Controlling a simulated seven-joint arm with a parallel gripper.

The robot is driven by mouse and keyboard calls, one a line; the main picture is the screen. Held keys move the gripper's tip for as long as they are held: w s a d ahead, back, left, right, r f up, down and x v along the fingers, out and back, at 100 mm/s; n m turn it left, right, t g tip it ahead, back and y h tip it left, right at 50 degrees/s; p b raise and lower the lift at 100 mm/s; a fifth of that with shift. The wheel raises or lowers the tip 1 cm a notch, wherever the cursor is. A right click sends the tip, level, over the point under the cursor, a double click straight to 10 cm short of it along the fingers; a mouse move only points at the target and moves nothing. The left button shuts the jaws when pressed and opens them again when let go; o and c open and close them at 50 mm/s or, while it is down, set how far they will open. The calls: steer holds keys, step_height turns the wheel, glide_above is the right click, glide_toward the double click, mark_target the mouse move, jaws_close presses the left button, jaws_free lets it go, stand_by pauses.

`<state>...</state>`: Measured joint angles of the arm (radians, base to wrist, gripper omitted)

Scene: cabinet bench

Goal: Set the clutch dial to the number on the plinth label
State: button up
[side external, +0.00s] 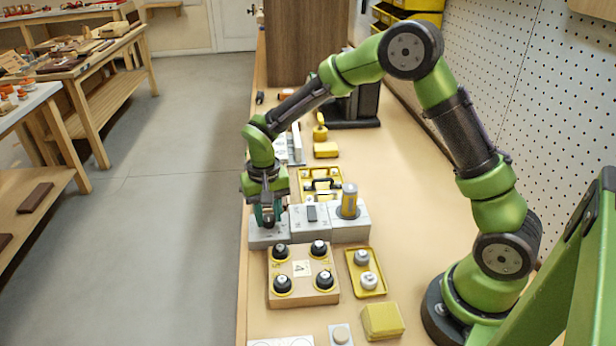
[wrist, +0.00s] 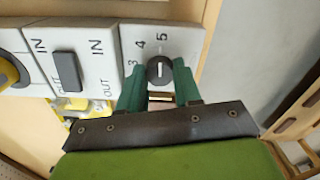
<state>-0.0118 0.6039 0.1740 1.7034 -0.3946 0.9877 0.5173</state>
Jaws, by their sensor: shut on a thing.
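The clutch dial (wrist: 159,66) is a dark round knob with a white line on a light grey block (side external: 266,238). The numbers 3, 4 and 5 show around it in the wrist view, and the line points up at about the 5. My gripper (side external: 268,219) reaches down over this block; its two green fingers (wrist: 159,76) are shut on the dial, one on each side. In the side view the fingers hide the dial. The wooden plinth (side external: 302,299) stands in front with several black knobs and a small pale label (side external: 301,268) that appears to read 4.
Beside the dial block are a grey block with a dark rocker switch (side external: 311,213) and one with a yellow cylinder (side external: 349,201). The bench's left edge is close to my gripper.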

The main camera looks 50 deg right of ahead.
mark_target(269, 218)
steer(key=n, duration=0.4)
steer(key=shift+n, duration=2.1)
steer(key=o, duration=1)
steer(key=shift+o, duration=0.2)
step_height(269, 218, up, 17)
